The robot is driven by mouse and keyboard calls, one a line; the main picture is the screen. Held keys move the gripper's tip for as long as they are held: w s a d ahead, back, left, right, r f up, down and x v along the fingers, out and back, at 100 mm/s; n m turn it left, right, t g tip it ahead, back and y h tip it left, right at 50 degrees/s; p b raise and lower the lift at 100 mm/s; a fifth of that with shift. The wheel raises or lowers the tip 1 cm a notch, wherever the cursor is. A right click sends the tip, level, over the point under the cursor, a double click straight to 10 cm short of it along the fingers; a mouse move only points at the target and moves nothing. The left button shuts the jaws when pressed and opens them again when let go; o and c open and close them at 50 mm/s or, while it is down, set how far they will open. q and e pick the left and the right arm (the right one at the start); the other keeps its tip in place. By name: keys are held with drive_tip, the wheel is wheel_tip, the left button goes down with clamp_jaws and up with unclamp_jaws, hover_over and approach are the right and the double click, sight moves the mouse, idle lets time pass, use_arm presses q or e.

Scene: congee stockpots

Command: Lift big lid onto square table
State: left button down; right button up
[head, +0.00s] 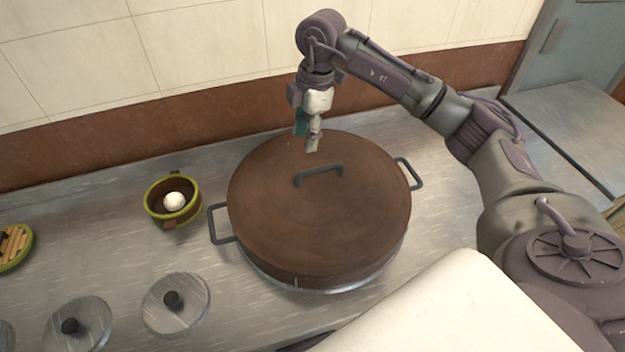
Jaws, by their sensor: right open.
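The big brown round lid (275,220) lies on a large metal stockpot (330,284) in the middle of the head view. The lid has a dark arched handle (318,173) on its top. My right gripper (308,141) points down over the back part of the lid, behind and slightly left of the handle. It is open and empty, and apart from the handle. My left gripper is not in view. I cannot make out which surface is the square table.
A small green-rimmed wooden bowl (150,201) with a white ball (174,201) stands left of the pot. Small metal lids with black knobs (190,316) lie at the front left. A tiled wall (200,50) closes the back. A metal surface (565,125) is at the right.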

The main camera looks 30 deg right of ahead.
drive_tip(key=d+r+m+h, duration=0.1)
drive_tip(key=d+m+h, duration=0.1)
drive_tip(key=d, duration=0.2)
drive_tip(key=p, duration=0.1)
hover_over(320, 167)
drive_tip(key=f, duration=0.7)
drive_tip(key=shift+w+d, duration=0.1)
drive_tip(key=shift+d, duration=0.2)
drive_tip(key=shift+f, duration=0.55)
drive_tip(key=shift+a+f+p, duration=0.15)
drive_tip(key=shift+f+p, duration=0.15)
drive_tip(key=shift+p, duration=0.15)
wheel_tip(320, 167, down, 4)
drive_tip(key=shift+a+r+p, duration=0.15)
drive_tip(key=shift+p, duration=0.45)
drive_tip(key=shift+f+n, duration=0.3)
drive_tip(key=shift+f, duration=0.15)
drive_tip(key=shift+f, duration=0.2)
